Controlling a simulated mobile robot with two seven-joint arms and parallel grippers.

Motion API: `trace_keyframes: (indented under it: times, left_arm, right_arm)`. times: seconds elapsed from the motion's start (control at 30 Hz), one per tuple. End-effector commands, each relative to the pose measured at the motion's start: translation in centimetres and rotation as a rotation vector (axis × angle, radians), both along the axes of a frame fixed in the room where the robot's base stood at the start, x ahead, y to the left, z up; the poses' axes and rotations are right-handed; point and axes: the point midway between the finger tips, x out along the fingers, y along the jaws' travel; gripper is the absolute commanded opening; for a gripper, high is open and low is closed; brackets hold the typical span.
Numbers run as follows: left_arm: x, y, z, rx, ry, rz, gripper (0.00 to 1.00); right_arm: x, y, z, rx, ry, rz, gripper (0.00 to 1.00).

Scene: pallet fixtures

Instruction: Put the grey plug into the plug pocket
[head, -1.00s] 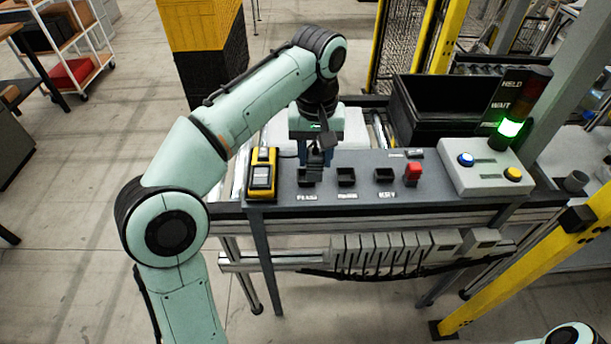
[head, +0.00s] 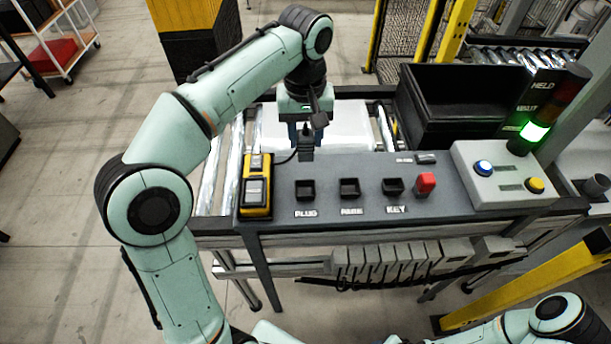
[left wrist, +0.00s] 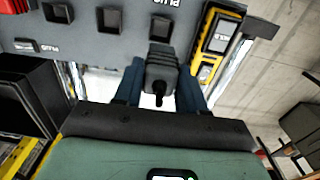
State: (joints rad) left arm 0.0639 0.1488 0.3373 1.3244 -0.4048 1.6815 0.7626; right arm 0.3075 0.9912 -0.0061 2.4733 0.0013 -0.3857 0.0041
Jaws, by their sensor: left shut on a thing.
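My left gripper (head: 305,140) is shut on the grey plug (head: 306,150), with the arm pointing down over the far edge of the panel. In the left wrist view the dark grey plug (left wrist: 160,72) sits between the blue fingers of the left gripper (left wrist: 160,88). The plug pocket (head: 305,189) is a square dark opening above the label PLUG, nearer to me than the plug and apart from it. It also shows in the left wrist view (left wrist: 160,28), just beyond the plug. My right gripper is out of view.
A yellow and black device (head: 256,187) stands left of the pocket; a thin dark cable runs from near it toward the plug. Two more pockets (head: 349,188) (head: 392,187) and a red block (head: 425,184) are to the right. A black bin (head: 455,115) stands behind.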

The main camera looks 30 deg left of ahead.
Motion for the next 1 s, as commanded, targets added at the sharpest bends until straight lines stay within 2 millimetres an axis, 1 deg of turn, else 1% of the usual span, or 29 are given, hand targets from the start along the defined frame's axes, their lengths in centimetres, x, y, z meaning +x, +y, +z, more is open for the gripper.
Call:
trace_keyframes:
  times: [0.03, 0.1, 0.2, 0.3, 0.4, 0.57, 0.8, 0.87, 1.0]
  left_arm:
    - [-0.3, 0.1, -2.3, 0.001, 0.010, 0.001, 0.09]
    - [-0.3, 0.0, -4.3, 0.000, 0.011, 0.001, 0.09]
    - [-0.3, 0.0, -6.7, 0.000, 0.009, 0.001, 0.09]
    - [-0.2, 0.0, -8.3, -0.001, 0.007, 0.000, 0.09]
    - [-0.1, 0.0, -9.1, 0.000, 0.004, 0.000, 0.09]
    - [-0.1, 0.0, -9.9, -0.001, 0.002, 0.000, 0.09]
    - [-0.1, 0.0, -13.4, 0.000, 0.004, 0.000, 0.09]
    - [-0.1, 0.0, -13.7, -0.001, 0.001, 0.000, 0.09]
    - [0.0, 0.0, -13.5, 0.000, -0.001, 0.000, 0.09]
  right_arm:
    - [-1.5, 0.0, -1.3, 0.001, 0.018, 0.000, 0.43]
    - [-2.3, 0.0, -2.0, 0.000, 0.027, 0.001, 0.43]
    - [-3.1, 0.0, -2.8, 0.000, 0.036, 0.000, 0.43]
    - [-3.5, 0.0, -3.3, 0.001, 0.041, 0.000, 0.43]
    - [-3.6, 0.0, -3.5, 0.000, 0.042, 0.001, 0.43]
    - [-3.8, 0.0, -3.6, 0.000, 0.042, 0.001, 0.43]
    - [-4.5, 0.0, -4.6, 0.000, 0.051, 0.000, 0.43]
    - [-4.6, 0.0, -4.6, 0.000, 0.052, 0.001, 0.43]
    - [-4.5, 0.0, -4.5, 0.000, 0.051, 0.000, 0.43]
